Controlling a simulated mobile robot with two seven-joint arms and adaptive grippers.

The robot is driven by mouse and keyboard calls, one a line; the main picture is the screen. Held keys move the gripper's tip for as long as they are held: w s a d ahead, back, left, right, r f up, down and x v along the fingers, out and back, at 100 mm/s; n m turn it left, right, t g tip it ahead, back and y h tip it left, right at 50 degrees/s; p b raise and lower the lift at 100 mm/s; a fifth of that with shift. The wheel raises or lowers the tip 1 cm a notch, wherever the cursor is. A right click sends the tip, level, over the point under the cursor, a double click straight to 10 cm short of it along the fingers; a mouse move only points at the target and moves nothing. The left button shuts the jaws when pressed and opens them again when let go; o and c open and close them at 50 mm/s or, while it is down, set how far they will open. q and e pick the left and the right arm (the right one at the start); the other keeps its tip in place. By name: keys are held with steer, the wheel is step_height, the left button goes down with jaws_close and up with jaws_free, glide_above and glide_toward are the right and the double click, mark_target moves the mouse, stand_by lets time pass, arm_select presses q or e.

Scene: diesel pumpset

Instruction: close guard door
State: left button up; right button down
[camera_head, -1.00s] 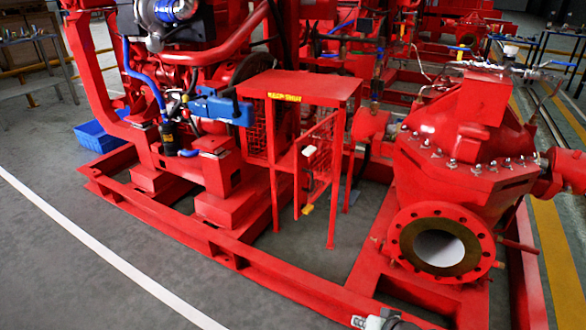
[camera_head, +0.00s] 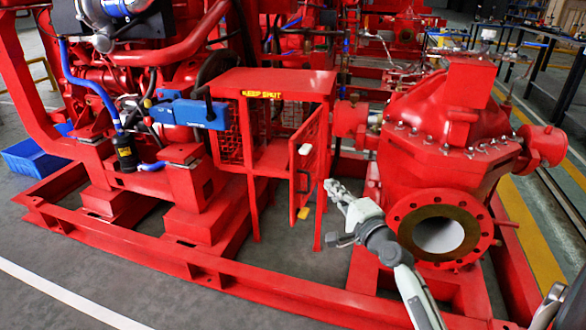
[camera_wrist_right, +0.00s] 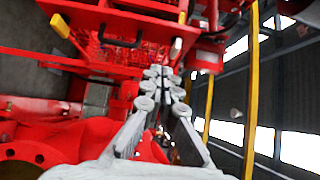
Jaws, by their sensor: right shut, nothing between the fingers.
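The red guard door (camera_head: 309,172) stands ajar on the guard box (camera_head: 270,85), which has a yellow "KEEP SHUT" label. My right gripper (camera_head: 332,188) is shut and empty, just right of the door in the head view. I cannot tell whether it touches the door frame. Its closed fingers also show in the right wrist view (camera_wrist_right: 158,74), pointing towards red structure. My left gripper is not in view.
The red pump casing (camera_head: 445,125) with its open flange (camera_head: 439,234) is close on the right of my arm. The red base rail (camera_head: 200,262) runs along the front. A blue bin (camera_head: 37,157) is at the left. Grey floor (camera_head: 50,300) is clear at front left.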

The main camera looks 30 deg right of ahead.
glide_toward(295, 160)
steer(key=w+d, duration=0.3)
steer(key=d, duration=0.1)
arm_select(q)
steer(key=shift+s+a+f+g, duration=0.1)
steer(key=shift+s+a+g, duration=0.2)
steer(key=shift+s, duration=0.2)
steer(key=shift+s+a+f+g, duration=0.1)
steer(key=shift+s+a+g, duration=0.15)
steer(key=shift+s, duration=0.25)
arm_select(e)
steer(key=shift+w+a+f, duration=0.1)
steer(key=shift+w+a, duration=1.2)
steer(key=shift+w, duration=0.2)
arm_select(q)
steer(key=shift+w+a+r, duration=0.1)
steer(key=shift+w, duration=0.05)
arm_select(e)
steer(key=shift+w+a, duration=0.1)
